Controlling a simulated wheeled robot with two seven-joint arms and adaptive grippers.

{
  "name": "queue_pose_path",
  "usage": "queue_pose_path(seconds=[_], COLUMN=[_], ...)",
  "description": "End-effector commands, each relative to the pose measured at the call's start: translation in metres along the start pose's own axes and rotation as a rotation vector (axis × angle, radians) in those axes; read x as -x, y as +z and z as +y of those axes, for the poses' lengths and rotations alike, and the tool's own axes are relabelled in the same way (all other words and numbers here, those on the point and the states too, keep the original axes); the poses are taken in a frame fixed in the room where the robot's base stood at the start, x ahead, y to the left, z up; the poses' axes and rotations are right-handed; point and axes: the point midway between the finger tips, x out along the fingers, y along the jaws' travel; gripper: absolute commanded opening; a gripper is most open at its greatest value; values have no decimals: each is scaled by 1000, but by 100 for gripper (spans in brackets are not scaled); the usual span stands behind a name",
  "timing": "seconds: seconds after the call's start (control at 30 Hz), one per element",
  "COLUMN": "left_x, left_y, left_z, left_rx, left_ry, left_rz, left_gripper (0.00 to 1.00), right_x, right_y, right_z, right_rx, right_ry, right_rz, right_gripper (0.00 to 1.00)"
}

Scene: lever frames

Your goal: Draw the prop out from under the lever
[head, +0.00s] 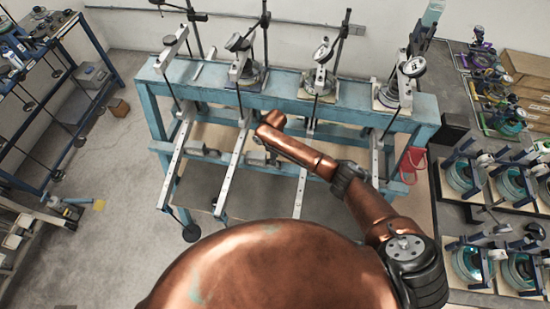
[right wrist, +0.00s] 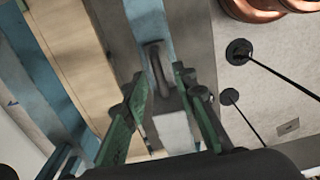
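The lever frame (head: 290,100) is a teal stand with several long pale lever bars sloping toward me. My right arm reaches over its middle, with the wrist close to the second lever from the left (head: 232,168). In the right wrist view a pale grey block (right wrist: 175,131) with a dark arched handle (right wrist: 156,68) lies between the green fingers of my right gripper (right wrist: 161,74); it looks like the prop. The fingers stand apart on either side of the handle, with gaps visible. Contact between block and lever cannot be made out. My left gripper is out of view.
Dial gauges (head: 412,67) and rods stand along the frame's top. A red bucket (head: 412,164) hangs at its right end. A bench with coiled instruments (head: 468,175) is at right, a blue rack (head: 50,90) at left. The floor at left is mostly free.

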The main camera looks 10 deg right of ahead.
Motion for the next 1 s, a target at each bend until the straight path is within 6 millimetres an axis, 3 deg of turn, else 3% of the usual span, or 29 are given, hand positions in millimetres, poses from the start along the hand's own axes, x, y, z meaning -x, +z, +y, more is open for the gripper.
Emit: queue_pose_path(seconds=[0.17,0.6,0.8,1.0], left_x=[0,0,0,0], left_y=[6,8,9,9], left_z=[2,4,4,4], left_rx=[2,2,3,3], left_ry=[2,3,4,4], left_rz=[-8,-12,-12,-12], left_gripper=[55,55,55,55], right_x=[18,103,117,119], right_y=[0,-1,0,0], right_z=[1,1,0,0], right_rx=[1,0,-1,-1], right_ry=[2,2,0,-1], right_rz=[2,0,-1,-1], right_gripper=[26,26,26,26])
